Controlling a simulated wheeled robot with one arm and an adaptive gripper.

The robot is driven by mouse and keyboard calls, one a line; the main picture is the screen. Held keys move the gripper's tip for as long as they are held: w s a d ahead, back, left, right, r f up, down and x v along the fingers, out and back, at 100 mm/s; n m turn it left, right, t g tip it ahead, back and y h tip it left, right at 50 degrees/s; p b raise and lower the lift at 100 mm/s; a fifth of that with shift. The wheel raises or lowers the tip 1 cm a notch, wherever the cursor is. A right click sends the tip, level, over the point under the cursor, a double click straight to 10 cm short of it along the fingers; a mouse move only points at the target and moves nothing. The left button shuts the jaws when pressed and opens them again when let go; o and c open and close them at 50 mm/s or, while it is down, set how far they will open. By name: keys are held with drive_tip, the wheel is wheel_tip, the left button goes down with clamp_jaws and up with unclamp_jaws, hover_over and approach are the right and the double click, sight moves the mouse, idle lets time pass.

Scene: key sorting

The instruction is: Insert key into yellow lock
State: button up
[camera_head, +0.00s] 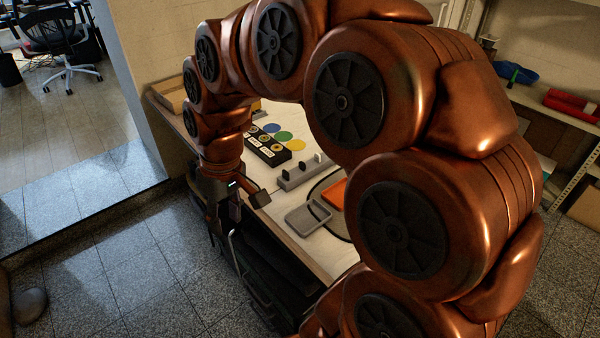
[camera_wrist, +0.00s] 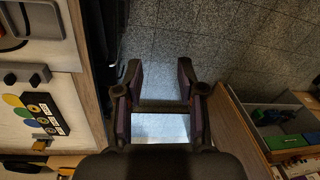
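The black lock block (camera_head: 268,148) lies on the table, with several round lock faces on top. Blue (camera_head: 271,128), green (camera_head: 284,136) and yellow (camera_head: 295,145) discs lie beside it. The lock block also shows at left in the wrist view (camera_wrist: 45,113). A grey holder (camera_head: 301,172) with upright black key heads stands nearby; it also shows in the wrist view (camera_wrist: 26,76). My gripper (camera_wrist: 158,72) is open and empty, its fingers apart over the floor. In the head view it hangs beyond the table's left edge, its fingertips hard to make out.
A grey tray (camera_head: 308,216) and an orange tray (camera_head: 337,194) lie on the table (camera_head: 284,213). Dark structure (camera_head: 275,288) lies below the table's near edge. In the wrist view, a compartmented box (camera_wrist: 284,128) stands at right. Open tiled floor is left of the table.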

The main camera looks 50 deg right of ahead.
drive_tip(key=w+d+f+t+b, duration=0.1)
drive_tip(key=w+d+f+b, duration=0.2)
drive_tip(key=w+d, duration=0.5)
drive_tip(key=m+t+h+b, duration=0.2)
drive_tip(key=t+b, duration=0.1)
drive_tip(key=b, duration=0.2)
approach(303, 163)
wheel_tip(303, 163, down, 3)
drive_tip(key=shift+w+r+p+x, duration=0.1)
drive_tip(key=shift+w+x, duration=0.1)
drive_tip(key=shift+x, duration=1)
drive_tip(key=shift+w+r+p+x, duration=0.1)
drive_tip(key=shift+w+p+x, duration=0.1)
drive_tip(key=shift+x, duration=1.05)
drive_tip(key=shift+w+r+p+x, duration=0.1)
drive_tip(key=shift+w+x, duration=0.1)
drive_tip(key=shift+x, duration=1)
drive_tip(key=shift+d, duration=0.15)
clamp_jaws()
